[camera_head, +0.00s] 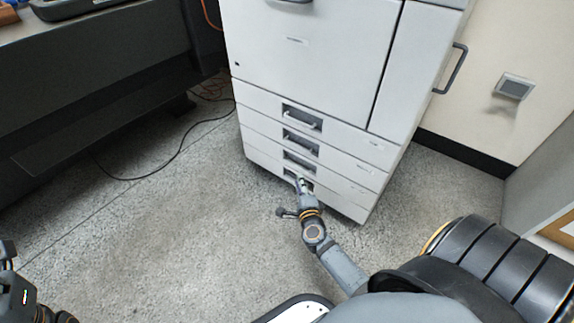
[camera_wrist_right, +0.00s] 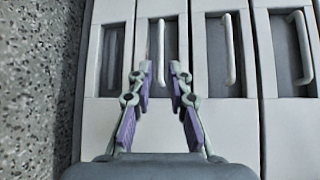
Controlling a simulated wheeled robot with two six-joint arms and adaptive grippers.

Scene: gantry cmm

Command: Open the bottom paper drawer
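The white cabinet has a stack of drawers with dark recessed handles. The bottom paper drawer (camera_head: 262,165) is the lowest front; in the right wrist view it is the leftmost panel (camera_wrist_right: 99,125), beside the floor. My right gripper (camera_head: 300,183) is at the lower drawers and partly covers the bottom recess. In the wrist view my right gripper (camera_wrist_right: 161,70) is open, its purple-padded fingers apart. The bar handle (camera_wrist_right: 160,35) of the second panel from the left shows between the fingertips; contact cannot be told. My left gripper (camera_head: 12,280) is at the lower left edge, mostly cut off.
A dark desk (camera_head: 90,60) stands at the left with a black cable (camera_head: 165,172) on the floor below. The grey floor (camera_head: 190,230) in front of the cabinet is clear. A wall (camera_head: 490,100) with a small box (camera_head: 514,87) is at the right.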

